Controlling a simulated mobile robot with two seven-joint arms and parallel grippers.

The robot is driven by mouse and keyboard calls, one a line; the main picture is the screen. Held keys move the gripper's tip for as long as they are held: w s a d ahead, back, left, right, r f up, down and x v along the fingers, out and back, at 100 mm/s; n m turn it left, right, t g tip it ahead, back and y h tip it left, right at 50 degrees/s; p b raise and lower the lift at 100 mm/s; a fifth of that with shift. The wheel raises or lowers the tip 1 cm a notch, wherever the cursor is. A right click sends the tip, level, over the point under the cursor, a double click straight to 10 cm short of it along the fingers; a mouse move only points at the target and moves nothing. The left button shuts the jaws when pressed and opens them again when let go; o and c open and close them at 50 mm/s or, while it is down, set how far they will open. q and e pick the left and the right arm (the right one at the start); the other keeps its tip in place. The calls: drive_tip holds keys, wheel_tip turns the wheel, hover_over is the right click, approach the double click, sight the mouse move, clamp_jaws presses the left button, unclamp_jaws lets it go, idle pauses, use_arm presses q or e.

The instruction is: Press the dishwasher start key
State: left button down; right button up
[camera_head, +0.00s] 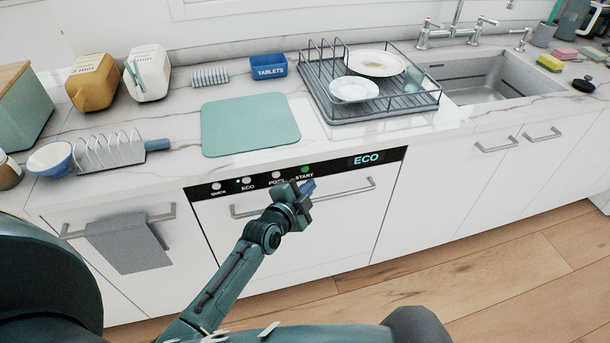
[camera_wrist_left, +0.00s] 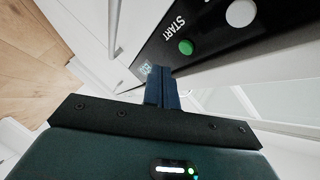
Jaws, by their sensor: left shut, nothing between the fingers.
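The dishwasher (camera_head: 340,225) has a white front and a black control strip along its top edge. Round keys on the strip are labelled QUICK, ECO, POTS and START, and a display at the right reads ECO. The start key (camera_head: 305,169) is green; it also shows in the left wrist view (camera_wrist_left: 186,47), beside the START label. My left gripper (camera_head: 309,186) is shut and empty, just in front of the strip and slightly below the start key. In the left wrist view its blue fingertips (camera_wrist_left: 162,72) are together, and the green key is beyond them, apart from them. My right gripper is not seen.
The dishwasher handle (camera_head: 345,193) runs below the strip, close to my gripper. Above, the counter holds a green mat (camera_head: 250,124), a dish rack (camera_head: 405,108) with plates, and a blue TABLETS box (camera_head: 268,66). A grey towel (camera_head: 128,243) hangs at the left.

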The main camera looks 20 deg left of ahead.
sight(305, 169)
use_arm(q)
drive_tip(key=shift+w+a+b, duration=0.3)
drive_tip(key=shift+w+a, duration=0.35)
drive_tip(key=shift+w, duration=0.3)
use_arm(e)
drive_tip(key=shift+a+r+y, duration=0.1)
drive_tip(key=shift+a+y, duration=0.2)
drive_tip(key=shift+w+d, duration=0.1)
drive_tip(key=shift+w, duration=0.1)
use_arm(q)
drive_tip(key=shift+w+a, duration=0.1)
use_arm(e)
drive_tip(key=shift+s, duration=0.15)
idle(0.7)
use_arm(q)
drive_tip(key=shift+w+a, duration=0.15)
drive_tip(key=shift+w, duration=0.1)
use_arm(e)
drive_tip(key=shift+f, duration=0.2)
